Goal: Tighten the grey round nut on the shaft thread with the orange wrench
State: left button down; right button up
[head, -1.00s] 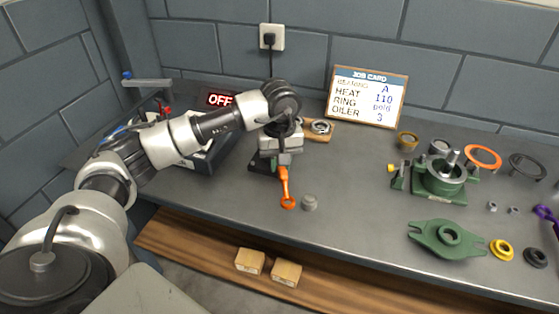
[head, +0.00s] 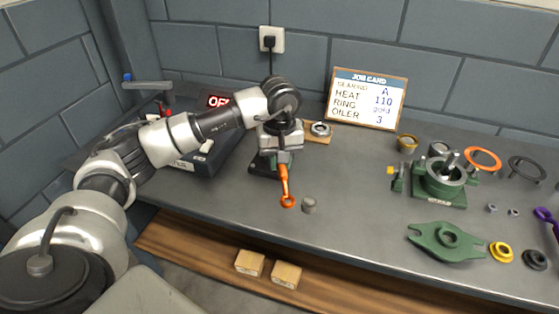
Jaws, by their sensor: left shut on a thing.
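The orange wrench (head: 285,183) hangs from my left gripper (head: 283,154), which is shut on its upper end. The wrench points down toward the front of the bench, its ring end lowest. A small grey round piece (head: 309,206) stands on the bench just right of that ring end, apart from it; I cannot tell for certain whether it is the nut. The shaft thread is too small to make out. My right gripper is not in view.
A green casing cover (head: 446,242) lies in front of the casing. Orange (head: 483,158) and black (head: 526,168) rings stand behind right. A wooden block with a metal ring (head: 321,129) and the job card (head: 366,98) are behind the gripper. The bench between wrench and casing is clear.

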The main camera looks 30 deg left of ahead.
pick_arm(q)
jog(key=shift+r, duration=0.25)
jog(key=shift+r+p, duration=1.05)
jog(key=shift+r, duration=0.9)
